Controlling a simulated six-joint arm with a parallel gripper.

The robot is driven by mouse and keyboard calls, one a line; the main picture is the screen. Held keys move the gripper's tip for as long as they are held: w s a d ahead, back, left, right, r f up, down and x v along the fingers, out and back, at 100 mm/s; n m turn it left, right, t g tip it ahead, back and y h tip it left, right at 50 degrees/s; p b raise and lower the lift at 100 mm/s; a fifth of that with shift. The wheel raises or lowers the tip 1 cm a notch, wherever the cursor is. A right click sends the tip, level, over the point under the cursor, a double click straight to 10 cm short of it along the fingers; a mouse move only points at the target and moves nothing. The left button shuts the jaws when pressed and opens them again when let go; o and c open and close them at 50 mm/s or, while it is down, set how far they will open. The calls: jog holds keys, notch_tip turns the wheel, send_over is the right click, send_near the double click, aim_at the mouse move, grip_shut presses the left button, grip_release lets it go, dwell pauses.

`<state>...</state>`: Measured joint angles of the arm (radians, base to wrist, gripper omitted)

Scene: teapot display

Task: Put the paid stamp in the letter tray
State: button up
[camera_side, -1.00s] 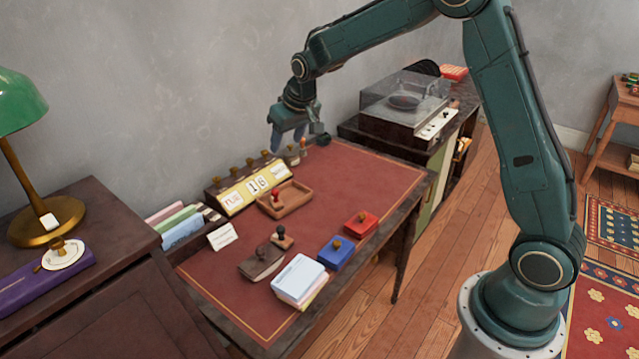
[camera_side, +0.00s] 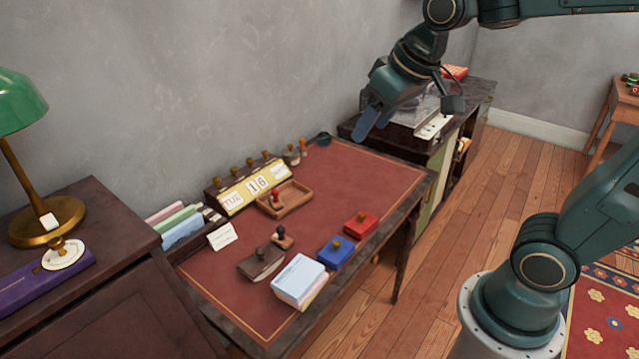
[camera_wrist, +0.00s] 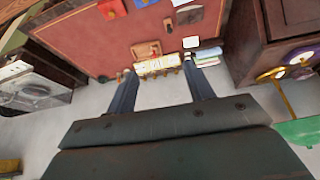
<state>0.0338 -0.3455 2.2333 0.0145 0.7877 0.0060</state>
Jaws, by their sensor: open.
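A stamp with a red knob (camera_side: 275,196) stands upright in a small wooden tray (camera_side: 298,206) in front of the desk calendar. The tray also shows in the wrist view (camera_wrist: 146,50). A stamp with a black knob (camera_side: 282,238) stands on the red desk top, nearer than the tray and beside the rocker blotter. No lettering on either stamp is readable, so I cannot tell which is the paid stamp. My gripper (camera_side: 371,133) is open and empty, high above the desk's far right part. Its two fingers are spread apart in the wrist view (camera_wrist: 160,76).
A rocker blotter (camera_side: 261,262), cards (camera_side: 299,279), blue pad (camera_side: 336,253) and red pad (camera_side: 360,224) lie nearer. The desk's far right is bare.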

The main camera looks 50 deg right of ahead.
jog(key=s+a+f, duration=0.1)
jog(key=s+f, duration=0.1)
jog(key=s, duration=1)
jog(key=shift+a+n, duration=0.15)
jog(key=shift+n, duration=0.15)
